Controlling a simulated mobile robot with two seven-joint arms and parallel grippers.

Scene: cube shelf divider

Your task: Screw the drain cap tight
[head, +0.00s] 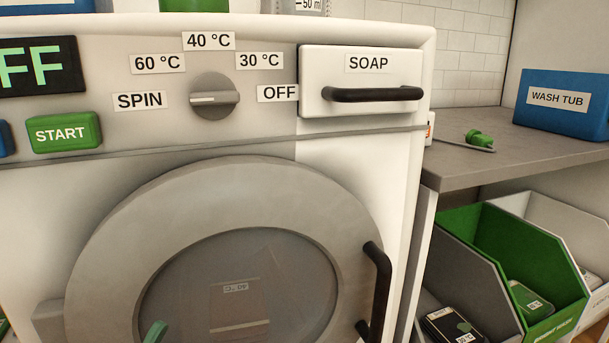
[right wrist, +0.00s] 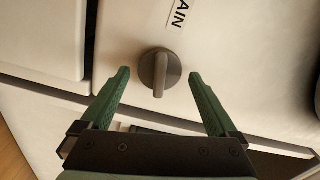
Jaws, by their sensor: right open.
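The drain cap (right wrist: 158,72) is a round dark grey knob with a raised grip bar. In the right wrist view it sits on a pale panel, its bar running up and down the picture. My right gripper (right wrist: 160,75) is open, its two green fingers on either side of the cap with a clear gap to each. I see no contact. In the head view the cap is hidden below the picture. A green tip (head: 153,333), like a gripper finger, shows at the bottom edge of the head view; I cannot tell which arm it belongs to.
A label ending in "AIN" (right wrist: 179,12) is beside the cap. The washer door (head: 130,215) is shut, with a black handle (head: 379,290) on its right. The soap drawer (head: 350,65) is shut. A counter (head: 470,160) and bins (head: 480,240) stand at right.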

